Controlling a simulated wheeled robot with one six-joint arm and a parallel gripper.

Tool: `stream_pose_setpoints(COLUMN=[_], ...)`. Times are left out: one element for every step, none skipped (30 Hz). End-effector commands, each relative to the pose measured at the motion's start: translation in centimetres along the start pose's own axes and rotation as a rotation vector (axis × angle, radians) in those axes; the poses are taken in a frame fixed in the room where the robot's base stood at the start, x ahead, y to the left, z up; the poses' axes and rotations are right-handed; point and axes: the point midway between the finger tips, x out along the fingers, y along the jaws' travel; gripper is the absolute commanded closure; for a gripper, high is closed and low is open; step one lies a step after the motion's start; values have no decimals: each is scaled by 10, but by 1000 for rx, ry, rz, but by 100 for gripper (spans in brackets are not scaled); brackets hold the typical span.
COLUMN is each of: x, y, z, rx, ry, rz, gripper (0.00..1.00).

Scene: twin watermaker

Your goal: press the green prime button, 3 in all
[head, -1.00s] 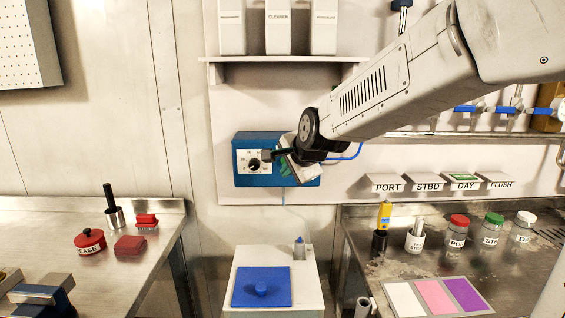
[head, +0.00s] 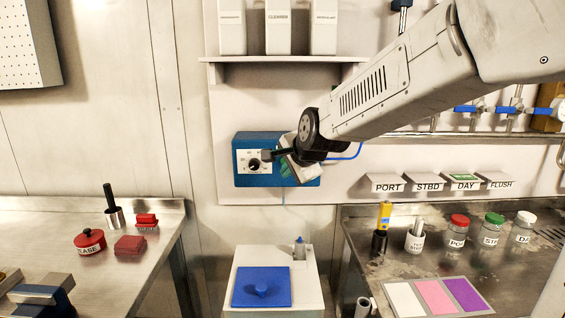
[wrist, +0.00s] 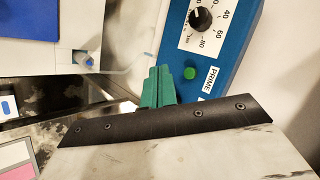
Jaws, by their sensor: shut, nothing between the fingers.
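The green prime button (wrist: 190,73) sits on the blue panel box (wrist: 240,40), beside a white label reading PRIME (wrist: 210,79) and below a dial with a black knob (wrist: 201,19). My gripper (wrist: 160,72) has green fingers, shut and empty. In the wrist view the fingertips show just left of the button, with a narrow gap in the picture; their distance from the panel face is unclear. In the head view my gripper (head: 286,168) is in front of the right part of the wall-mounted blue box (head: 246,181), and the button is hidden there.
A shelf (head: 285,59) with white containers is above the box. A white cabinet with a blue lid (head: 250,288) stands below. Steel benches left (head: 60,215) and right (head: 365,222) hold jars and tools. A blue tube (head: 347,156) runs right of the box.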

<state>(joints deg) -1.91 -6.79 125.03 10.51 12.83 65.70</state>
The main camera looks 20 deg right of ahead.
Motion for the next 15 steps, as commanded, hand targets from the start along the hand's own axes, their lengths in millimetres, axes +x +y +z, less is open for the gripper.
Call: stream_pose_setpoints(x=[0,0,0,-1,-2,-6,-11,-17,-28,-37,-48,-64,-77,-91,-108], y=[0,0,0,0,2,5,8,13,22,31,41,57,71,85,104], z=[0,0,0,0,1,2,3,4,7,10,13,17,21,24,29], rx=[0,0,0,-3,-9,-27,-49,-78,-131,-180,-236,-319,-386,-455,-545], ry=[0,0,0,-1,-2,-6,-10,-17,-30,-43,-58,-84,-107,-131,-168], rz=[0,0,0,1,5,13,23,37,63,87,114,153,186,218,259], gripper=[100,100,100,100,100,100,100,100,100,100,100,100,100,100,100])
